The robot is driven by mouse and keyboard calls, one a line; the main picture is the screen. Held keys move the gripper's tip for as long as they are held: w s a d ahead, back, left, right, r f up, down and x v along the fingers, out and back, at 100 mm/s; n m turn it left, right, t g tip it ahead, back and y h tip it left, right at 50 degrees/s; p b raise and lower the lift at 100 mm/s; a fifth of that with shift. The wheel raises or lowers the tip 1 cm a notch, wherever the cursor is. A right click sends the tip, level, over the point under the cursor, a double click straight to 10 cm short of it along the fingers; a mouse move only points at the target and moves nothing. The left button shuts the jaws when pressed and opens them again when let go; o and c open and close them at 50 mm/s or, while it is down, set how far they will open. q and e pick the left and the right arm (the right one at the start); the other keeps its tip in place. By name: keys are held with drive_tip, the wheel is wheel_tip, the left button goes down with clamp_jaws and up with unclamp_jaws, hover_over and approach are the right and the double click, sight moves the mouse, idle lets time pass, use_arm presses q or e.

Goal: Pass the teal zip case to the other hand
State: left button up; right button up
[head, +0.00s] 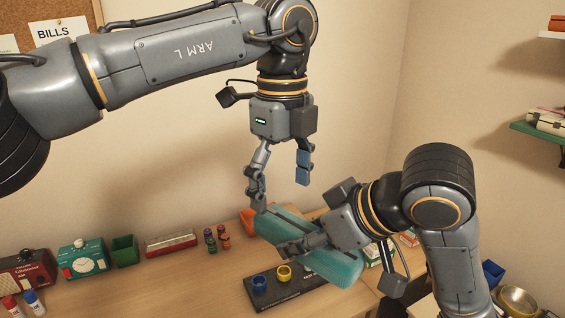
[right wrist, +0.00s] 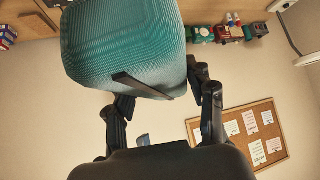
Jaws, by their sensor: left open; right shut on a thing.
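The teal zip case (head: 338,268) is held above the desk, its long side slanting from upper left to lower right in the head view. My right gripper (head: 290,246) is shut on it around the middle. In the right wrist view the case (right wrist: 125,45) fills the upper middle, and my right gripper (right wrist: 165,100) has its fingers at the case's sides. My left gripper (head: 281,190) points down with its fingers spread, above the case's upper left end. It is open and empty. Whether a left fingertip touches the case cannot be told.
Below on the desk (head: 180,290) lies a dark tray (head: 292,296) with a blue ring (head: 259,283) and a yellow ring (head: 284,272). An orange object (head: 247,220) shows behind the case's left end. A teal device (head: 82,259) and a green box (head: 125,250) stand along the wall.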

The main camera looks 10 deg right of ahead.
sight(282, 219)
use_arm(q)
wheel_tip(282, 219, down, 8)
drive_tip(key=shift+r, duration=0.2)
drive_tip(key=c, duration=1.1)
drive_tip(key=shift+c, duration=1.1)
use_arm(e)
drive_tip(key=o, duration=1.3)
